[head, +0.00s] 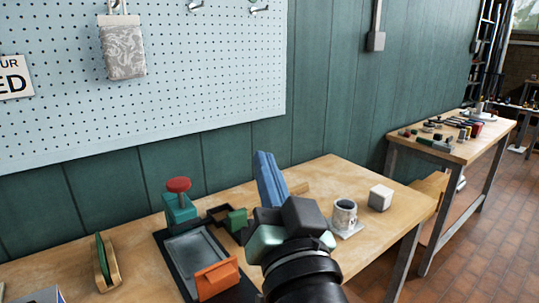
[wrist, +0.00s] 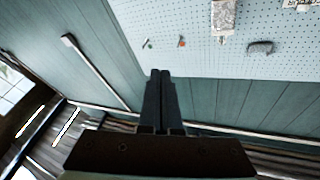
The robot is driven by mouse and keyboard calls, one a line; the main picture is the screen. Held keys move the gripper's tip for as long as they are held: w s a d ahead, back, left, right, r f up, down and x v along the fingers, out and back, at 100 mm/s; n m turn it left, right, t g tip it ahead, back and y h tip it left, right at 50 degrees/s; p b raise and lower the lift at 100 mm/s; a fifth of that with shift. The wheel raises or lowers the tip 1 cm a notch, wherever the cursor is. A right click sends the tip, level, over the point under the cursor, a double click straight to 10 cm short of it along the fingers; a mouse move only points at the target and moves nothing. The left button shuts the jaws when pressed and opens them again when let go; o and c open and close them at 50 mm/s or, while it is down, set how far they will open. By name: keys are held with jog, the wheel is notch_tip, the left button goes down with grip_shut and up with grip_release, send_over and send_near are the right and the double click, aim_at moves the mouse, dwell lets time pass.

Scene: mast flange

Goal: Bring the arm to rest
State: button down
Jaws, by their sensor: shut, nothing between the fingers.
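My gripper (wrist: 161,75) is shut and empty in the wrist view, its two dark fingers side by side. They point toward the teal wall and the lower edge of the pegboard, with nothing at their tips. In the head view my arm rises from the bottom centre, and its dark end (head: 303,215) is in front of the workbench (head: 335,175). It hides part of the bench top. The fingers cannot be clearly made out there.
A blue upright piece (head: 268,178) shows right behind my arm's end. A black tray (head: 167,245) with an orange piece (head: 217,279) and a red-knobbed teal block (head: 179,205) lies left. A grey can (head: 344,215) and white cube (head: 380,198) stand right.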

jog(key=s+r+n+t+h, duration=0.1)
jog(key=s+r+t+h, duration=0.15)
jog(key=s+r, duration=0.5)
jog(key=s+r+n+t+h, duration=0.1)
jog(key=s+r+t, duration=0.3)
jog(key=r, duration=0.6)
notch_tip(320, 180, up, 14)
jog(key=h+p, duration=0.1)
jog(key=p, duration=1.1)
jog(key=shift+s+f+p, duration=0.15)
jog(key=shift+f+p, duration=0.1)
jog(key=shift+p, duration=0.05)
jog(key=shift+d, duration=0.1)
